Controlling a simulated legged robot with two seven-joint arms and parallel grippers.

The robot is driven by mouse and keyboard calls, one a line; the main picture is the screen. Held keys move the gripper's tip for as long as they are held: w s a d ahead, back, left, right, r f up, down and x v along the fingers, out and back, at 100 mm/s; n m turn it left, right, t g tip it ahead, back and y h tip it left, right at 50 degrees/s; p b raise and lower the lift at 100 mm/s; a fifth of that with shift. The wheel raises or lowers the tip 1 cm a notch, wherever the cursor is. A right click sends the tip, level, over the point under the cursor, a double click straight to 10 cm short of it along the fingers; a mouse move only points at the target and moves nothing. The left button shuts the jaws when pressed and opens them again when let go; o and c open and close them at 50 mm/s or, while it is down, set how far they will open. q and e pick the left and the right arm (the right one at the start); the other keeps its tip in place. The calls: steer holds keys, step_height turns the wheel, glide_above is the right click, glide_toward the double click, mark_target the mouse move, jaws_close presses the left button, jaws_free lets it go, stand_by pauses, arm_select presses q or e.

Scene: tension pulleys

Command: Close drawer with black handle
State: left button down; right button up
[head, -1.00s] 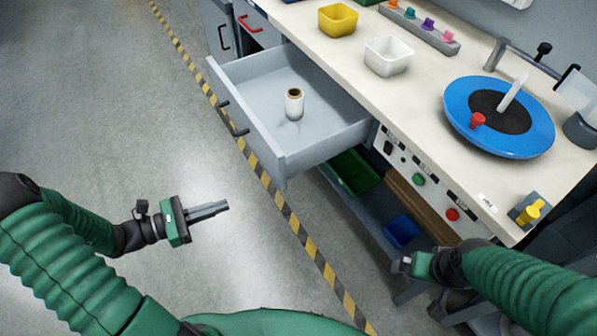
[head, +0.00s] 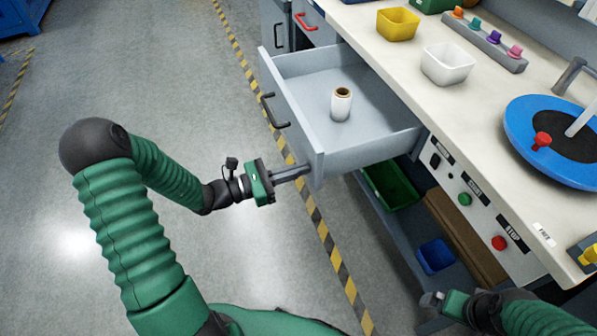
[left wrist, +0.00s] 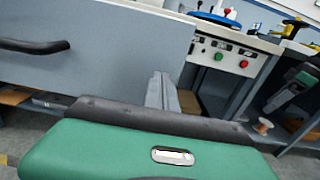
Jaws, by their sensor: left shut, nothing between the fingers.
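The grey drawer (head: 297,128) with a black handle (head: 273,111) is pulled out from under the workbench. A small roll (head: 341,104) stands inside it. My left gripper (head: 306,170) is shut and empty, its fingertips at the near lower corner of the drawer front; I cannot tell whether they touch it. In the left wrist view the drawer front (left wrist: 120,55) fills the upper left with its black handle (left wrist: 33,46), and the fingers (left wrist: 163,92) point toward its right edge. My right gripper (head: 432,300) is at the lower right, away from the drawer; its jaws are unclear.
The workbench (head: 440,90) carries a yellow bin (head: 397,24), a white bin (head: 447,63) and a blue disc (head: 520,120). A green bin (head: 391,187) and a blue bin (head: 435,257) sit on the shelf below. Open floor lies left of the drawer, past a striped line.

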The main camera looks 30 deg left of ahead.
mark_target(351, 154)
arm_select(q)
steer(key=p+x, duration=0.2)
steer(key=x, duration=1.2)
steer(key=shift+w+d+p, duration=0.3)
steer(key=shift+p, duration=0.05)
steer(key=x, duration=1.4)
steer(key=shift+w+d+f, duration=0.1)
steer(key=shift+w+d, duration=0.1)
steer(key=shift+w, duration=0.05)
steer(key=shift+r, duration=0.2)
steer(key=shift+w+r, duration=0.1)
steer(key=shift+r, duration=0.05)
